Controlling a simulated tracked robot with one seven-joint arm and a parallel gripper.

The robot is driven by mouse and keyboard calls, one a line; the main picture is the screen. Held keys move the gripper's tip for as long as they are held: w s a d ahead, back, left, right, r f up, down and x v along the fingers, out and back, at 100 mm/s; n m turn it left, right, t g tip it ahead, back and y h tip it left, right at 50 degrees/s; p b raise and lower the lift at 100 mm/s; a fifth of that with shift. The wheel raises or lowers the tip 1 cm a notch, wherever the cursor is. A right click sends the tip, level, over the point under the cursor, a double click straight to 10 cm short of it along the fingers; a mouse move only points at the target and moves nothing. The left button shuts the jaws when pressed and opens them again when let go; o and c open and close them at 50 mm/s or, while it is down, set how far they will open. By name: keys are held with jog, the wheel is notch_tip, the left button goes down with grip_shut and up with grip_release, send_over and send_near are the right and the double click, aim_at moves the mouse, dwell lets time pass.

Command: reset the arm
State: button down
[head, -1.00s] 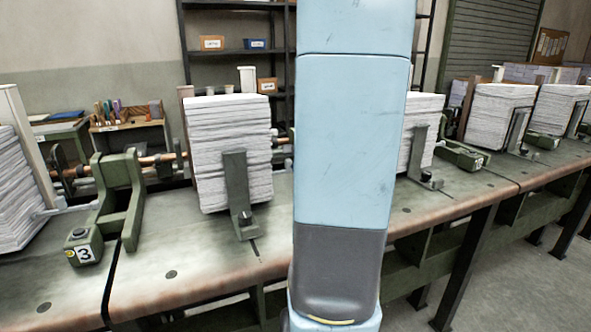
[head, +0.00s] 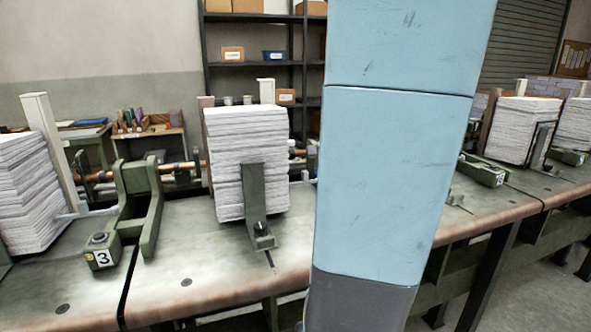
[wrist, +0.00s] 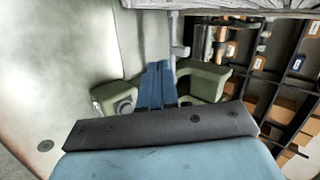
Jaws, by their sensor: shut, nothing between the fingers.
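My arm (head: 390,180) stands up across the middle right of the head view and hides part of the bench behind it. My gripper (wrist: 157,66) shows in the wrist view as two blue fingers side by side, shut and empty. Beyond the fingers are a green bench clamp (wrist: 202,80) and a green block with a dark knob (wrist: 116,102). The gripper itself is not seen in the head view.
A long bench (head: 200,270) carries paper stacks, including a middle stack (head: 250,150) held by a green bracket (head: 256,205) and a left stack (head: 30,190). A green clamp marked 3 (head: 103,258) stands between them. Shelves (head: 265,95) stand behind.

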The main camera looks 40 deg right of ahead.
jog(key=s+a+r+n+g+y, duration=0.1)
jog(key=a+r+n+g+y, duration=0.2)
jog(key=a+n, duration=0.9)
jog(key=s+a+r+n+h, duration=0.2)
jog(key=s+a+n, duration=0.4)
jog(key=s+a, duration=0.6)
jog(key=a, duration=0.3)
jog(key=shift+a+r+n+g, duration=0.2)
jog(key=shift+r+n+g, duration=0.05)
jog(key=shift+n+g, duration=0.15)
